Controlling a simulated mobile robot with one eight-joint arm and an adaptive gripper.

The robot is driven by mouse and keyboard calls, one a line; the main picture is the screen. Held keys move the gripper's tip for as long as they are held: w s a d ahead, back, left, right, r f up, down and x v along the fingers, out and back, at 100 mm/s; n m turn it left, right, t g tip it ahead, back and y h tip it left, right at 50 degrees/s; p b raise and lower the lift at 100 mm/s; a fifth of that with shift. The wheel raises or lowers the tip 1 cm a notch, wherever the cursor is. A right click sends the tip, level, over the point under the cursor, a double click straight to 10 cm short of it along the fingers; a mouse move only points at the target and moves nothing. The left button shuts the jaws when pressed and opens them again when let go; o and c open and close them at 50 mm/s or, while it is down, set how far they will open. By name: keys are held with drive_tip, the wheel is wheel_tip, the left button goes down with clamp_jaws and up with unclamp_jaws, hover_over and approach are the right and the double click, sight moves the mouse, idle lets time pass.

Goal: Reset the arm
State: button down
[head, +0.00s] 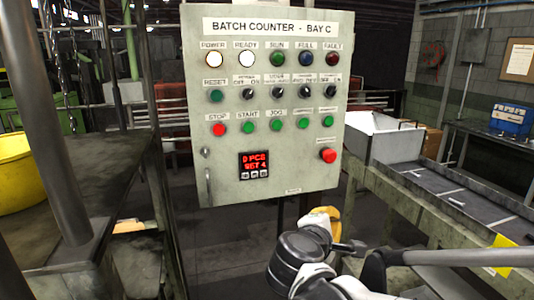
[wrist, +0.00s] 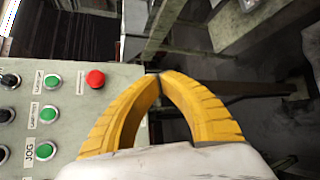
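My gripper (head: 328,213) is at the lower right of the control panel in the head view, below its red mushroom button (head: 327,155). My arm comes in from the lower right. In the wrist view the two yellow fingers of my gripper (wrist: 159,76) curve together and their tips meet. Nothing shows between them. The grey control panel (head: 225,187), labelled "BATCH COUNTER - BAY C", is also at the left of the wrist view (wrist: 65,120), turned sideways. I cannot tell the exact gap between fingers and panel.
A conveyor (head: 425,190) with small parts runs along the right, with a white bin (head: 385,135) behind it. A dark table (head: 85,185) and a yellow tub (head: 15,175) stand at the left. The floor (head: 235,250) below the panel looks clear.

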drive_tip(key=s+d+f+m+g+y+b, duration=0.1)
drive_tip(key=s+d+f+m+g+y, duration=0.1)
drive_tip(key=s+d+f+m, duration=0.25)
drive_tip(key=s+d+f+m+g+y+b, duration=0.1)
drive_tip(key=s+d+f+m+g, duration=0.1)
drive_tip(key=s+f+m, duration=0.45)
drive_tip(key=s+a+m+g+y, duration=0.1)
drive_tip(key=s+a+m+y, duration=0.2)
drive_tip(key=s, duration=0.6)
drive_tip(key=shift+f+m+y, duration=0.4)
drive_tip(key=shift+m, duration=0.8)
